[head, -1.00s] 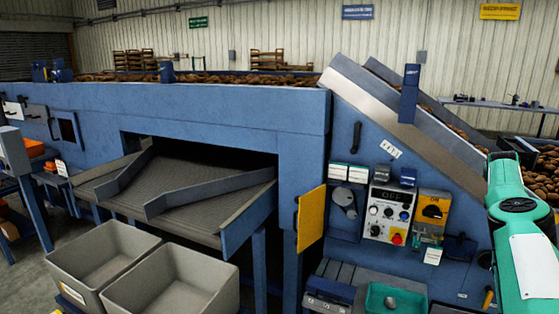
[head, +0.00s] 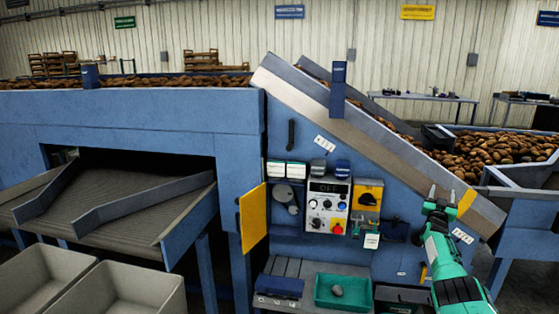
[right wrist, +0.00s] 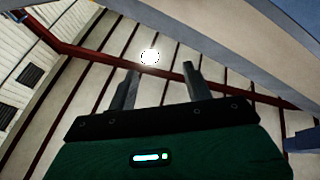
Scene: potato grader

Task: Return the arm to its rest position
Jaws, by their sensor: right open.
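My right arm is green and comes in from the lower right of the head view. My right gripper (head: 442,193) is raised in front of the lower part of the sloping conveyor and points upward. In the right wrist view its two fingers (right wrist: 160,80) stand apart with nothing between them, against the ceiling and a round lamp. My left gripper does not show.
The blue grader (head: 120,115) fills the left and middle. Its control panel (head: 328,207) reads OFF, beside an open yellow door (head: 253,218). A green tray (head: 343,291) holds a grey lump. Grey bins (head: 125,290) stand lower left. Potatoes (head: 490,150) lie at right.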

